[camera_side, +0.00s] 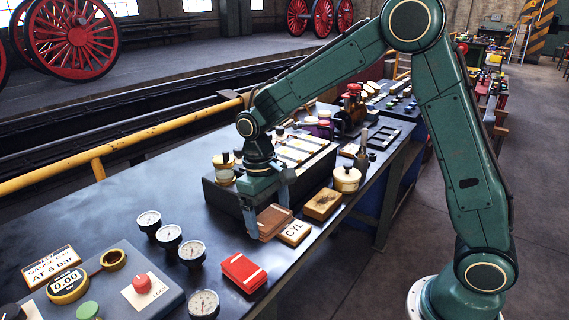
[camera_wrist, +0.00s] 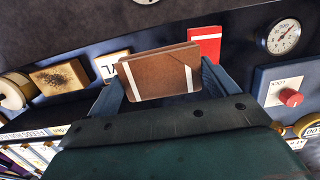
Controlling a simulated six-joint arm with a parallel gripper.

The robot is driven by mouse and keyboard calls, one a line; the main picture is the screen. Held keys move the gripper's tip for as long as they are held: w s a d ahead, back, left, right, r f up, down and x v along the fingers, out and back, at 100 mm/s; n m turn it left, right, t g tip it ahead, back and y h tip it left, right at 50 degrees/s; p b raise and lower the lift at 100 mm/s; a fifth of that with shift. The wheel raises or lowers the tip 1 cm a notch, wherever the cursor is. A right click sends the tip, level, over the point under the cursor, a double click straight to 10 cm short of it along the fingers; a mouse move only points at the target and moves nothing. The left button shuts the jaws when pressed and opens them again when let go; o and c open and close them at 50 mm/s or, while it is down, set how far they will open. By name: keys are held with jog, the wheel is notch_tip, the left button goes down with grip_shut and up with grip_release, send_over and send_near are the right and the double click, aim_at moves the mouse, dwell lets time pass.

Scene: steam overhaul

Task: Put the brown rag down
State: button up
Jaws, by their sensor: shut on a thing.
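The brown rag (camera_side: 273,221) is a folded block with pale stripes at its corners. My gripper (camera_side: 267,212) points down and is shut on it, with one finger at each side. In the wrist view the brown rag (camera_wrist: 157,74) sits between the two blue-grey fingers of my gripper (camera_wrist: 162,78). The rag is at or just above the dark bench top (camera_side: 110,225), beside the CYL label (camera_side: 295,232); I cannot tell whether it touches the bench.
A red rag (camera_side: 244,272) lies nearer the bench's front edge. Several gauges (camera_side: 168,236) stand to the left. A stained tan block (camera_side: 322,204) and a cream pot (camera_side: 346,178) stand to the right. A dark labelled box (camera_side: 305,160) is behind. Bare bench lies far left.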

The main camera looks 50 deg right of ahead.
aim_at(263, 213)
jog(key=shift+f, duration=0.85)
jog(key=shift+f, duration=0.1)
jog(key=shift+f, duration=2.05)
jog(key=shift+f, duration=0.55)
jog(key=o, duration=0.7)
jog(key=r, duration=0.4)
jog(key=w+r, duration=0.1)
jog(key=r, duration=0.8)
jog(key=shift+w, duration=0.4)
